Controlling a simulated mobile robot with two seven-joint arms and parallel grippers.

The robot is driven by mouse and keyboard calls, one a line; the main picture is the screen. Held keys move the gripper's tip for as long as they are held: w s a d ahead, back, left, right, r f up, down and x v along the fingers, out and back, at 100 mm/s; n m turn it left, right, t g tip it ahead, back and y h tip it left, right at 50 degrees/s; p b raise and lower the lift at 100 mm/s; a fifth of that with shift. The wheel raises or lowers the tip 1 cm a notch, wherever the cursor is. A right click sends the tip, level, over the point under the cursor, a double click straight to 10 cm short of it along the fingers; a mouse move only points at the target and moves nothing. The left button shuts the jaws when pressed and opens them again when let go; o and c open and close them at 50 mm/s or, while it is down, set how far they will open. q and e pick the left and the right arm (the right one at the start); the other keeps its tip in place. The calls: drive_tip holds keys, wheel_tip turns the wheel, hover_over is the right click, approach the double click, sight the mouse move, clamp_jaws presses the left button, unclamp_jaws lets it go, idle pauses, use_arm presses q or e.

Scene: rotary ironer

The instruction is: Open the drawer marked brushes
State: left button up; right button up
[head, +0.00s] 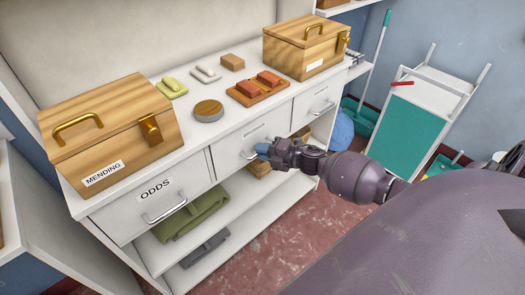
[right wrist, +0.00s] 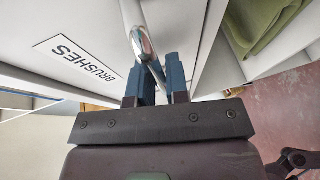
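The drawer marked brushes (head: 230,145) is the middle one of three in the white cabinet and looks closed in the head view. Its "BRUSHES" label (right wrist: 77,60) reads clearly in the right wrist view. Its metal bar handle (right wrist: 139,38) runs down between the fingers of my right gripper (right wrist: 160,82). The blue fingers are close together with the bar filling the gap, so the gripper looks shut on it. In the head view my right gripper (head: 262,150) is at the drawer's front and hides part of the handle. My left gripper is not in view.
The odds drawer (head: 145,205) is left of it, another drawer (head: 318,103) right. Wooden boxes (head: 110,125) (head: 305,48), a round tin (head: 208,110) and a tray of brick-red blocks (head: 258,92) stand on top. Green cloth (head: 192,215) lies on the shelf below. Floor in front is clear.

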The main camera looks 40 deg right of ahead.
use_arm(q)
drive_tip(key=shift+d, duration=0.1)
use_arm(e)
clamp_jaws()
use_arm(q)
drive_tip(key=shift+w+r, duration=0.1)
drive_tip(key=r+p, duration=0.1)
drive_tip(key=p, duration=0.1)
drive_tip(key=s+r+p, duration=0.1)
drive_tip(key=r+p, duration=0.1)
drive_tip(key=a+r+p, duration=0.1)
drive_tip(key=p, duration=0.1)
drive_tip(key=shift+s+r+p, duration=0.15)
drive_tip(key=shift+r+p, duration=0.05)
drive_tip(key=shift+p, duration=0.1)
use_arm(e)
drive_tip(key=s+d, duration=0.2)
drive_tip(key=s, duration=2.3)
drive_tip(key=shift+s, duration=0.4)
